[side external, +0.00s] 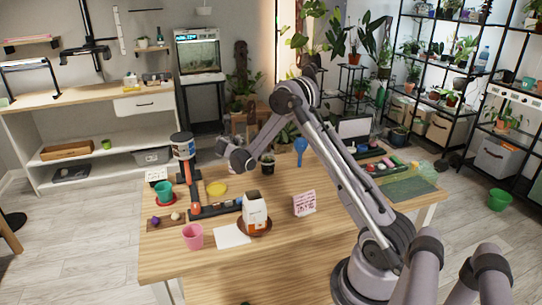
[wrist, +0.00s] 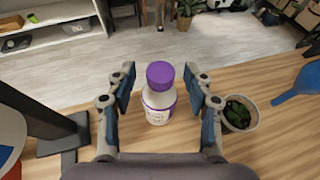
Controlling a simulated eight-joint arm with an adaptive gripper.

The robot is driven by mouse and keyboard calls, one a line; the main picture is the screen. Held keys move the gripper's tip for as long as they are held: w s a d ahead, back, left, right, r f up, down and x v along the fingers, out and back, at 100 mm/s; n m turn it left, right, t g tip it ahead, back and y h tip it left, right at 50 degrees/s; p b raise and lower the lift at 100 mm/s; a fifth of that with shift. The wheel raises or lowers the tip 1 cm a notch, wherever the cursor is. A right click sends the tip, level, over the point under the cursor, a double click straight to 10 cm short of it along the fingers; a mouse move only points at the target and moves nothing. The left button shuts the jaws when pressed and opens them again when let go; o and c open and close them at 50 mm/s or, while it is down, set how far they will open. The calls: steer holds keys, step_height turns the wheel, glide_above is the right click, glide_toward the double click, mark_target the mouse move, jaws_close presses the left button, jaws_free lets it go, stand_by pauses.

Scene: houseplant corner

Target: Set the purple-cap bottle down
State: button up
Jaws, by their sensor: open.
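The purple-cap bottle (wrist: 158,106) has a white body with a label and a purple cap. In the wrist view it is upright on the wooden table, near the far edge. My gripper (wrist: 160,88) is open, with one finger on each side of the bottle and visible gaps between the fingers and it. In the side view my gripper (side external: 227,147) is low over the back of the table, left of a small potted plant. I cannot make out the bottle in that view.
The small potted plant (wrist: 240,114) stands close to the right finger. A blue tool (wrist: 299,84) is further right. A dark stand (wrist: 50,125) and a can (side external: 183,145) are on the left. The table's front (side external: 270,260) is clear.

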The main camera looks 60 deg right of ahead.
steer(key=s+a+r+m+y, duration=0.2)
steer(key=s+a+r+m, duration=0.15)
steer(key=a, duration=0.35)
steer(key=s+a+r+m+y, duration=0.25)
steer(key=s+a+m, duration=0.2)
steer(key=a, duration=0.35)
steer(key=s+a+r+m+y, duration=0.1)
steer(key=s+a+r+m, duration=0.25)
steer(key=a, duration=0.35)
steer(key=s+a+f+m+t+y, duration=0.1)
steer(key=s+a+m+y, duration=0.5)
steer(key=s+a+m, duration=0.6)
steer(key=s+a, duration=0.4)
steer(key=shift+f+y, duration=0.2)
steer(key=shift+y, duration=0.15)
steer(key=shift+a, duration=0.1)
